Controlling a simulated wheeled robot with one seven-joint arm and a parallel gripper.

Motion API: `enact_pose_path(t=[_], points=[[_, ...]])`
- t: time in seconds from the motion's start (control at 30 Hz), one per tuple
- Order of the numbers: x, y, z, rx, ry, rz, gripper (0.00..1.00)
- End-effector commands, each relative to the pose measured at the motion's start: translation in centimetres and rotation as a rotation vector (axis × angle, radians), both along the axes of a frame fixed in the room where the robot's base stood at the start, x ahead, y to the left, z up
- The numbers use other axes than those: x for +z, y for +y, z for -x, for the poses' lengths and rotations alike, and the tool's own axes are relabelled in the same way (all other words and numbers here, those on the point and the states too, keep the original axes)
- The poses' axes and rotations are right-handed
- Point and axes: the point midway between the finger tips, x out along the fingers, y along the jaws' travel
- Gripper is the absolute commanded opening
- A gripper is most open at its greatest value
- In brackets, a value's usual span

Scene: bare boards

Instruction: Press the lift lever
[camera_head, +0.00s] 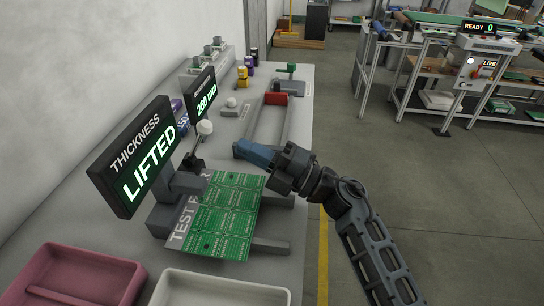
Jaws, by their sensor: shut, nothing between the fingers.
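The thickness gauge's black display (135,155) reads "THICKNESS LIFTED" in the left of the head view. Just right of it stands a lever with a round white knob (204,128) on a thin rod rising from a dark base. I take this to be the lift lever. My gripper (238,149) is shut and empty, its blue-grey fingers pointing left. In the picture its tip is a little right of and below the knob, with a visible gap. A green circuit board panel (228,215) lies below, partly over the plate marked "TEST P…".
A second display (204,95) reads "260 mm" behind the lever. A pink tray (75,275) and a white tray (215,290) stand at the near edge. A red block (276,98) and purple and yellow containers sit farther back. Open floor lies right of the bench.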

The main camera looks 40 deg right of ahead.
Motion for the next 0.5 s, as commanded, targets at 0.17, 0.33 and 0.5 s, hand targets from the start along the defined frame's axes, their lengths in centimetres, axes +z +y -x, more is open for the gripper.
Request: enact_pose_path(t=[0.17,0.33,0.5], points=[[1.2,1.7,-2.5,0.002,0.000,0.000,0.00],[1.6,2.5,-3.8,0.001,0.000,0.000,0.00],[1.7,2.9,-4.3,0.000,0.000,0.000,0.00]])
